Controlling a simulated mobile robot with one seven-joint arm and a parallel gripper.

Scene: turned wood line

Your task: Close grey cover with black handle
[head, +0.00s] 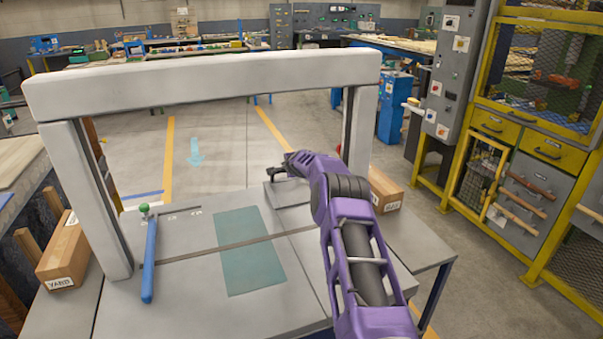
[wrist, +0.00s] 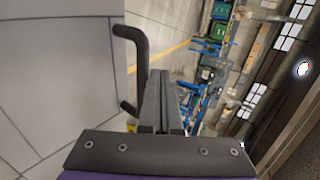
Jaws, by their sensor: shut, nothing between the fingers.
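The grey cover (head: 289,196) is a small flat panel at the back right of the grey table top, partly hidden by my purple arm. In the wrist view a grey panel that looks like the cover (wrist: 60,75) fills the left side. The black handle (wrist: 143,62) is a bent bar standing out from that panel's edge. My gripper (wrist: 161,100) is shut and empty, with its fingers just right of the handle; I cannot tell whether they touch it. In the head view my gripper (head: 286,168) is a small dark shape above the cover. How far open the cover is cannot be told.
A thick white frame (head: 200,84) arches over the table, with posts on both sides of my arm. A blue bar (head: 148,262) with a green knob (head: 144,208) lies at left. Wooden blocks (head: 66,250) stand at the sides. A teal panel (head: 250,252) lies flat mid-table.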

